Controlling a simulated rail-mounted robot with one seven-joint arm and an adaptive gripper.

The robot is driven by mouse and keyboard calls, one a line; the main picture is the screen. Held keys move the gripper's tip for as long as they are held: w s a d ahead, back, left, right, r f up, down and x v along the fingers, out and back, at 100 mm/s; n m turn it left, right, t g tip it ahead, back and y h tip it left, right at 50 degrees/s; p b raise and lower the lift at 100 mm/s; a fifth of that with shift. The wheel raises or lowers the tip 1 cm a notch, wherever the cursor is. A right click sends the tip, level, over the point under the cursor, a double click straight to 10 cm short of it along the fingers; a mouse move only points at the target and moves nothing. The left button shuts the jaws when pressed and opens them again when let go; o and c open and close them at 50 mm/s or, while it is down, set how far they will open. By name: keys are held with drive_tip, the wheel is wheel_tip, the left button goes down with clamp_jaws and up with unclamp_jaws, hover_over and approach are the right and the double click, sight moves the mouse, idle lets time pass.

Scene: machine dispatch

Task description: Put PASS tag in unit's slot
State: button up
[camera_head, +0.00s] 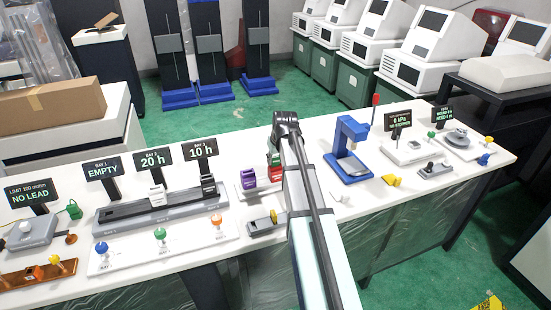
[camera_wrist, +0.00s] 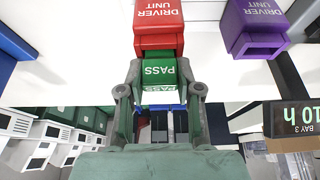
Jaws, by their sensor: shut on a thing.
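My gripper (camera_wrist: 157,92) is shut on the green PASS tag (camera_wrist: 160,73), with one finger on each side of it. In the wrist view the tag sits right against the near end of the red driver unit (camera_wrist: 160,14). I cannot tell whether any of it is inside the slot, which is hidden. The red unit also shows in the head view (camera_head: 276,173), close beside my arm, with green just above it. A purple driver unit (camera_wrist: 257,22) stands to its right in the wrist view and to its left in the head view (camera_head: 248,180).
A blue press-like stand (camera_head: 348,150) is close right of my arm. Left is a grey bay rail (camera_head: 130,214) with EMPTY, 20 h and 10 h signs. A small grey device with a yellow part (camera_head: 265,223) lies in front. Pressure-sign equipment (camera_head: 412,150) is farther right.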

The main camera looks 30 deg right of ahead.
drive_tip(key=shift+f, duration=0.1)
drive_tip(key=o, duration=0.8)
drive_tip(key=b+v, duration=0.2)
drive_tip(key=v, duration=1)
